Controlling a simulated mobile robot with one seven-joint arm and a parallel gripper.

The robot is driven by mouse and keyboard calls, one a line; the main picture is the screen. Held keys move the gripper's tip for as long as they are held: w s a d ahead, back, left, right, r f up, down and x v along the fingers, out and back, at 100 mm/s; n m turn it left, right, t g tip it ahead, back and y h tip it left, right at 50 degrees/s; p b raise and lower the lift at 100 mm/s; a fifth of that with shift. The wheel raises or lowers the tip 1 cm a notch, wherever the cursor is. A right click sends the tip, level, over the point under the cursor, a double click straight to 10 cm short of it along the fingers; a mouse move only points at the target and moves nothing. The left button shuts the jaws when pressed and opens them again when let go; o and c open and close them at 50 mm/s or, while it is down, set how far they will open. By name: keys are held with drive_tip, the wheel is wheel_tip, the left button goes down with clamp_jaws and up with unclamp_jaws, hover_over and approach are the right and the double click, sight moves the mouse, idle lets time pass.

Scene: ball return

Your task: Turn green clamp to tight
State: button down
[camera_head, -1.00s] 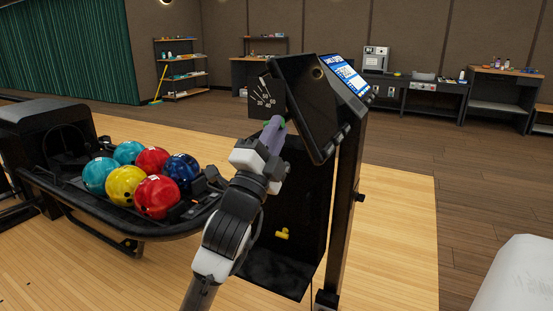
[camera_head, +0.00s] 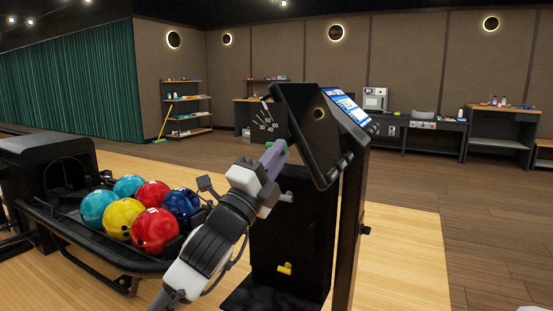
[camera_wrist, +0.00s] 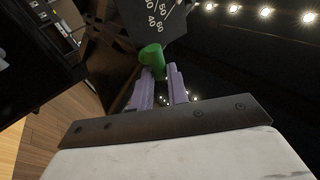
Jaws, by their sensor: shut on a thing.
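The green clamp (camera_wrist: 151,58) shows in the wrist view at the tips of my gripper's two pale purple fingers. My gripper (camera_wrist: 160,72) is shut on it. In the head view my gripper (camera_head: 274,152) reaches up beside the black tilted screen, and only a little of the green clamp (camera_head: 285,148) shows past the fingers. A dark plate with white scale numbers (camera_wrist: 146,18) lies just beyond the clamp. The same scale plate (camera_head: 266,124) shows behind the gripper in the head view. The clamp's far side is hidden.
The black screen (camera_head: 310,125) stands close to the right of my gripper on a dark post. A yellow handle (camera_head: 285,268) sits low on the stand. A ball rack (camera_head: 85,240) with several coloured balls is at the left. Wooden floor (camera_head: 410,250) is open at the right.

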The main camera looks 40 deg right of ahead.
drive_tip(key=shift+w+a+r+t, duration=0.1)
drive_tip(key=shift+w+t, duration=0.1)
drive_tip(key=shift+t, duration=0.1)
drive_tip(key=c, duration=1.4)
unclamp_jaws()
drive_tip(key=shift+s, duration=0.1)
drive_tip(key=shift+o, duration=0.2)
drive_tip(key=b+v, duration=0.1)
drive_tip(key=v, duration=1.2)
drive_tip(key=shift+a+f+b, duration=0.25)
drive_tip(key=shift+a+b, duration=0.05)
drive_tip(key=shift+b, duration=0.1)
